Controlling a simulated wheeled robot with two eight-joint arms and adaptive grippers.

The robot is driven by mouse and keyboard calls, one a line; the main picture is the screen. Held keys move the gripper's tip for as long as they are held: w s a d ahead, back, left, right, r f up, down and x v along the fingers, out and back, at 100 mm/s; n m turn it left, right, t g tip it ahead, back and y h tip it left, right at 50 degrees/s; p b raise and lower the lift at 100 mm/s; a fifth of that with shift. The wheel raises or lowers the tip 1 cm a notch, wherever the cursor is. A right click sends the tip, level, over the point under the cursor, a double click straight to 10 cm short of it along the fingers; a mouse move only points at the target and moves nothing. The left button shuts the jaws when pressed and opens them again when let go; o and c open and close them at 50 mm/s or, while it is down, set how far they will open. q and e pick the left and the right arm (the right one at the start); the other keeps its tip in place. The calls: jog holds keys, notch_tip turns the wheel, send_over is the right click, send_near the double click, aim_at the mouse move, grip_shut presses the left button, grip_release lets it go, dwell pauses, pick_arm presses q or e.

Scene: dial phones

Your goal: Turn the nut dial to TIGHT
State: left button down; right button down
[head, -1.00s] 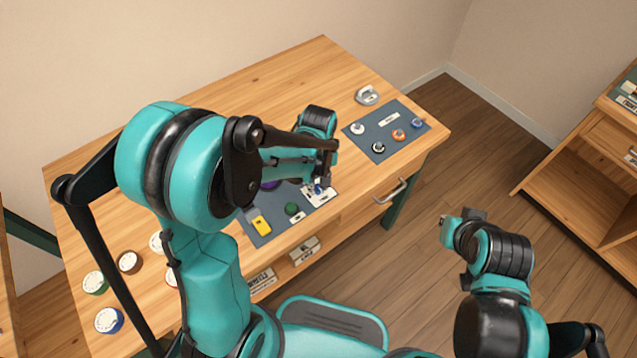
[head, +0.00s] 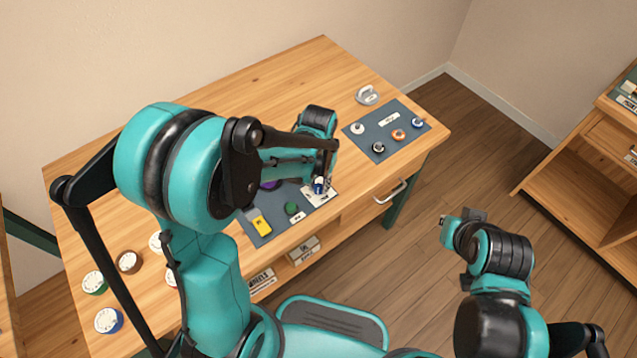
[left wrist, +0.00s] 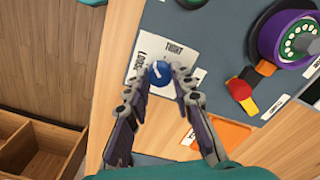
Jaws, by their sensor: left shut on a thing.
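The nut dial is a small blue knob (left wrist: 158,73) with a white mark, on a white card (left wrist: 150,48) printed LOOSE at the left and TIGHT at the top in the left wrist view. I cannot tell exactly where the mark points. The knob also shows in the head view (head: 319,185), at the right end of the dark near panel. My left gripper (left wrist: 159,84) is over the card, its fingertips closed on the knob's two sides. My right gripper (head: 462,226) hangs over the floor, away from the table; its jaw opening is unclear.
A purple dial with a phone-like ring (left wrist: 290,38) stands beside the card. A second panel (head: 372,128) with several knobs lies farther right. Round discs lie at the table's left.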

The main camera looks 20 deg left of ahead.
aim_at(319, 187)
pick_arm(q)
jog(key=m, duration=0.4)
jog(key=shift+m, duration=2.6)
jog(key=c, duration=1.3)
grip_release()
jog(key=shift+r, duration=0.1)
notch_tip(319, 187, up, 12)
